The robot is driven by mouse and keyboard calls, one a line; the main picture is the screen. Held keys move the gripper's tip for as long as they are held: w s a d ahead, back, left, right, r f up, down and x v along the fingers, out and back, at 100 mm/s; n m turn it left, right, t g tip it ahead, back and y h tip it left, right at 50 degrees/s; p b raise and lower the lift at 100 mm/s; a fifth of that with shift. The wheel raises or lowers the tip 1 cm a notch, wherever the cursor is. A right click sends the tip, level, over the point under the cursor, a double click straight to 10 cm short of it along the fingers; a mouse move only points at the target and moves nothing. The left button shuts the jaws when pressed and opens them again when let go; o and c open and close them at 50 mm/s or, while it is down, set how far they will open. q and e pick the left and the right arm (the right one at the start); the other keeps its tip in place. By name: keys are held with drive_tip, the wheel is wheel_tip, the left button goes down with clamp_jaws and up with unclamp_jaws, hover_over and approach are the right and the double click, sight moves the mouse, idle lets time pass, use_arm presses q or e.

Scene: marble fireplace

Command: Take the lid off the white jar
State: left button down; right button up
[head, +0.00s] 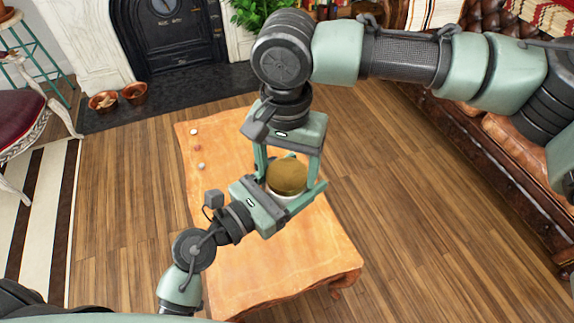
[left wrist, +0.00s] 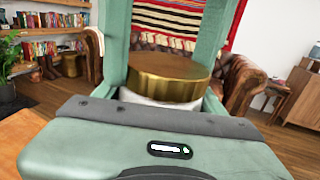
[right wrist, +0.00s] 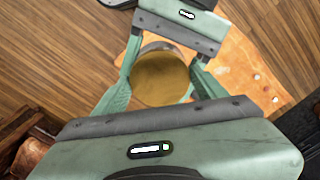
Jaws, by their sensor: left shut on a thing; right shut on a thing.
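The white jar (head: 285,196) is upright at the middle of the orange-topped table, mostly hidden by my grippers. Its round gold-brown lid (head: 287,175) sits on top; the lid also shows in the left wrist view (left wrist: 168,76) and in the right wrist view (right wrist: 161,79). A strip of white jar body (left wrist: 160,99) shows below the lid. My left gripper (head: 290,190) comes in level from the lower left and is shut on the jar body. My right gripper (head: 289,172) reaches down from above, shut on the lid with a finger at each side.
The wooden table (head: 310,255) has a clear near end. Several small round objects (head: 197,149) lie at its far left. A leather sofa (head: 500,140) stands at the right. Two copper bowls (head: 134,93) sit by the fireplace (head: 165,35). Bare floor surrounds the table.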

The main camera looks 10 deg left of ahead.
drive_tip(key=shift+n, duration=1.1)
drive_tip(key=o, duration=1.5)
drive_tip(key=shift+o, duration=0.2)
drive_tip(key=shift+r, duration=2.25)
